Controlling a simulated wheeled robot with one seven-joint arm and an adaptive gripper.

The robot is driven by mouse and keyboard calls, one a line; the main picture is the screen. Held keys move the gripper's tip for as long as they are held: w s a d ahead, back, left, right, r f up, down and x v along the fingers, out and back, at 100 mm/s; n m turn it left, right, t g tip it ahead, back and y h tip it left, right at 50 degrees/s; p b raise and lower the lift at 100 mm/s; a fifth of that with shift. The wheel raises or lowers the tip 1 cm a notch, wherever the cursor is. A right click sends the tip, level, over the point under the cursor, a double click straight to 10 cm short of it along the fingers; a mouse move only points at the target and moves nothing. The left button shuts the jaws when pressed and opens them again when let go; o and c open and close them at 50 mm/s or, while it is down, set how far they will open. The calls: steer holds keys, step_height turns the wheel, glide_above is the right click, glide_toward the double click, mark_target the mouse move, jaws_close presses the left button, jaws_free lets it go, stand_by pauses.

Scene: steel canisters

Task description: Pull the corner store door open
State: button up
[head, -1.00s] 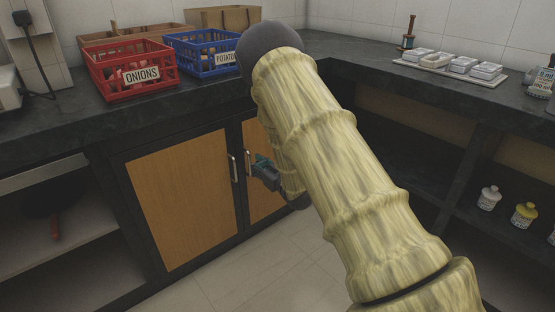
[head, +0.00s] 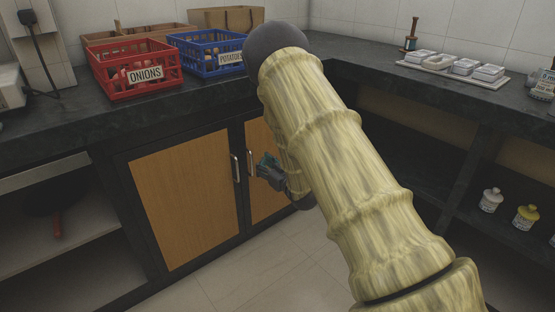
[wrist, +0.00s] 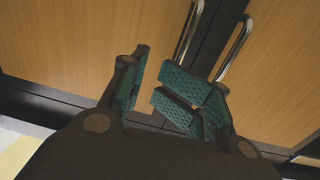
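The corner cupboard has two wooden doors in dark frames. The left door (head: 187,198) and the narrower visible part of the right door (head: 262,195) both look shut. Each has an upright metal bar handle near the middle seam: the left handle (head: 235,168) and the right handle (head: 250,163). Both handles also show in the wrist view, left (wrist: 190,32) and right (wrist: 234,48). My gripper (head: 263,163), with teal pads, is just right of the right handle. In the wrist view my gripper (wrist: 168,78) is open and empty, its fingers below the handles. My arm hides much of the right door.
A red onion crate (head: 136,88) and a blue potato crate (head: 205,66) stand on the dark worktop (head: 60,128) above. Open shelves (head: 60,255) lie left. Bottles, including a yellow-topped one (head: 525,216), stand on right shelves. The tiled floor (head: 245,280) in front is clear.

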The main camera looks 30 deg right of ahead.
steer(key=s+d, duration=0.1)
steer(key=s, duration=1.1)
steer(key=shift+d, duration=0.2)
